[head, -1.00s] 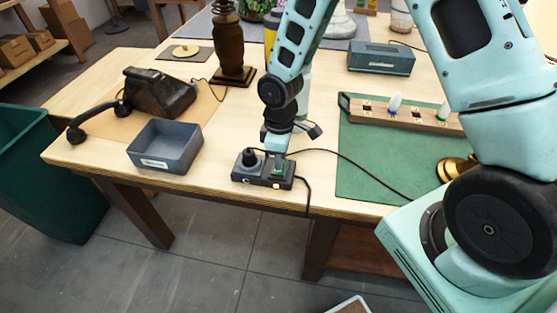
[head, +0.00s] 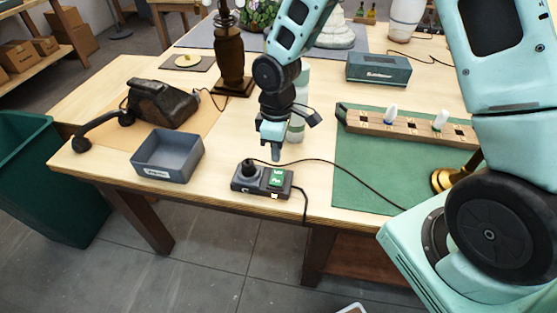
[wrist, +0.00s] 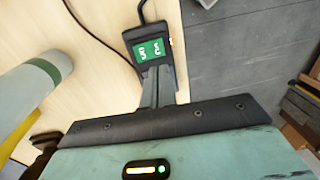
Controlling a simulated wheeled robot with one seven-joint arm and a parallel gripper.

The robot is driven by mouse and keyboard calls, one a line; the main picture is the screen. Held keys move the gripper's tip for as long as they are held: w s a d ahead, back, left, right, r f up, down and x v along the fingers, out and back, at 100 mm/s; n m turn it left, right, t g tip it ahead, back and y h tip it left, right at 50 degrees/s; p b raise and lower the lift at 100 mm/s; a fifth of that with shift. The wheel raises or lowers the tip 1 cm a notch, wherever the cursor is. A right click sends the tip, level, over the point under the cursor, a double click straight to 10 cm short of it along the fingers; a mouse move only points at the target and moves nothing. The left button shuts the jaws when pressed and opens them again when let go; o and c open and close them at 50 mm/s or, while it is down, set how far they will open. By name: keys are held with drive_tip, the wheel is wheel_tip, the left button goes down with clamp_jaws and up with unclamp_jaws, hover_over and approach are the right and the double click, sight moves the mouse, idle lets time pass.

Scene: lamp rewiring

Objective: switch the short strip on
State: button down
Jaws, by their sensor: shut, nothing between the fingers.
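The short strip (head: 240,187) is a small dark power strip near the table's front edge. A black round plug (head: 248,168) sits in its left end. A green switch (head: 276,177) with white marks is at its right end, and a small light glows on the front side below it. The strip's switch end also shows in the wrist view (wrist: 130,38), partly hidden by the fingers. My gripper (head: 271,152) is shut and empty, pointing down just above and behind the strip, apart from it. The rocker's tilt is too small to tell.
A grey bin (head: 167,170) stands left of the strip, with a black telephone (head: 165,105) behind it. A dark lamp column (head: 231,60) stands behind. A green mat (head: 360,175) and a wooden rack (head: 410,128) lie right. Thin cables run from the strip.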

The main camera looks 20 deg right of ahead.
wheel_tip(320, 180, up, 6)
drive_tip(key=shift+s+a+b, duration=0.2)
drive_tip(key=shift+s+b, duration=0.1)
drive_tip(key=shift+b, duration=0.05)
drive_tip(key=shift+r, duration=0.15)
drive_tip(key=s+a+r+m+b, duration=0.1)
drive_tip(key=s+a+r, duration=0.2)
drive_tip(key=s, duration=0.7)
drive_tip(key=s+a+r+m, duration=0.2)
drive_tip(key=s+a+r, duration=0.1)
drive_tip(key=s, duration=0.8)
drive_tip(key=shift+r+t+b, duration=0.35)
drive_tip(key=shift+r+t, duration=0.05)
drive_tip(key=shift+r, duration=0.05)
drive_tip(key=shift+d, duration=0.15)
